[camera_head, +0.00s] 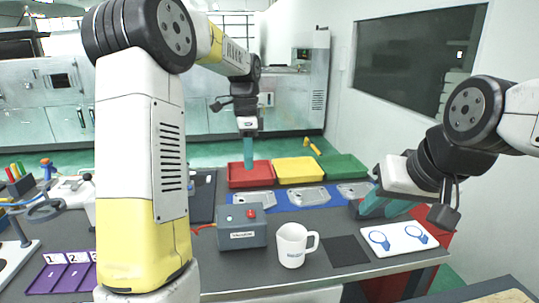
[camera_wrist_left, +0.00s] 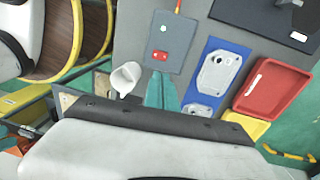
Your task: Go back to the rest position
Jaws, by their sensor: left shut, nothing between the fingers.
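My left gripper (camera_head: 249,163) reaches in over the far side of the bench, pointing down in front of the red tray (camera_head: 235,178). Its teal fingers are together with nothing between them; they also show in the left wrist view (camera_wrist_left: 160,92). My right gripper (camera_head: 374,206) is at the right of the bench, its teal fingers pointing down and left near the right-hand casting. Its arm hides part of that area, and I cannot tell whether its fingers are apart.
Yellow (camera_head: 299,171) and green (camera_head: 343,167) trays stand beside the red one. Metal castings (camera_head: 305,197) lie on a blue mat (camera_head: 283,207). A grey button box (camera_head: 241,238), white mug (camera_head: 292,246), black pad (camera_head: 346,251) and white board with blue rings (camera_head: 401,251) stand nearer.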

